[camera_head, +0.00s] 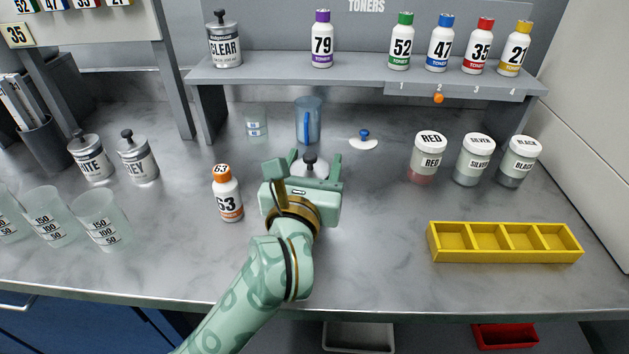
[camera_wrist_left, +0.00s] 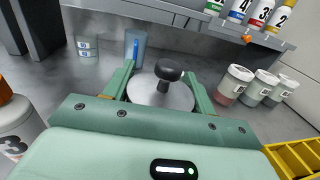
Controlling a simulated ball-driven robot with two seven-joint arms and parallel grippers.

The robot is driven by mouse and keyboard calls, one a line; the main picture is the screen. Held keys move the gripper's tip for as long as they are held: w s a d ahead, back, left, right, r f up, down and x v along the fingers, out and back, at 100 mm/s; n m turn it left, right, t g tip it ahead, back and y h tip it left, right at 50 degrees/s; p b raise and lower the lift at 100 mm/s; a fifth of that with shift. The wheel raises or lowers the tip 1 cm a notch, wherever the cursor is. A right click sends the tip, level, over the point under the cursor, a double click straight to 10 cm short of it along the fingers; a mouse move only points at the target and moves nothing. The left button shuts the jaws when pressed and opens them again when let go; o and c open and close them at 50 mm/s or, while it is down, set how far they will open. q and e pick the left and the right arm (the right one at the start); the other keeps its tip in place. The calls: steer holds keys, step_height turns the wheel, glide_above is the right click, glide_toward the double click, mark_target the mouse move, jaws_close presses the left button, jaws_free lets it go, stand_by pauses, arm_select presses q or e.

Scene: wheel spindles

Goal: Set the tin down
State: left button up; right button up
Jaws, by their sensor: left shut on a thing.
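The tin (camera_head: 311,166) has a pale metal lid with a black knob. My left gripper (camera_head: 315,163) is shut on it, one finger on each side, over the middle of the worktop. In the left wrist view the tin's lid (camera_wrist_left: 160,93) shows between the two fingers of my left gripper (camera_wrist_left: 160,85). The tin's body is hidden behind the gripper, so I cannot tell whether its base touches the worktop (camera_head: 370,205). My right gripper is not in view.
A blue beaker (camera_head: 308,122) stands just behind the tin, and a white spoon rest (camera_head: 364,142) lies behind right. An orange-capped bottle 63 (camera_head: 227,195) stands to the left. The yellow tray (camera_head: 505,256) and lidded jars (camera_head: 428,160) are on the right. Worktop between is clear.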

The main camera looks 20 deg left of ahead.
arm_select(q)
step_height(320, 180, down, 3)
steer(key=shift+w+f+b, duration=0.1)
steer(key=shift+b, duration=0.5)
steer(key=shift+r, duration=0.25)
steer(key=o, duration=0.8)
steer(key=shift+f, duration=0.2)
steer(key=o, duration=0.4)
steer(key=shift+r, duration=0.1)
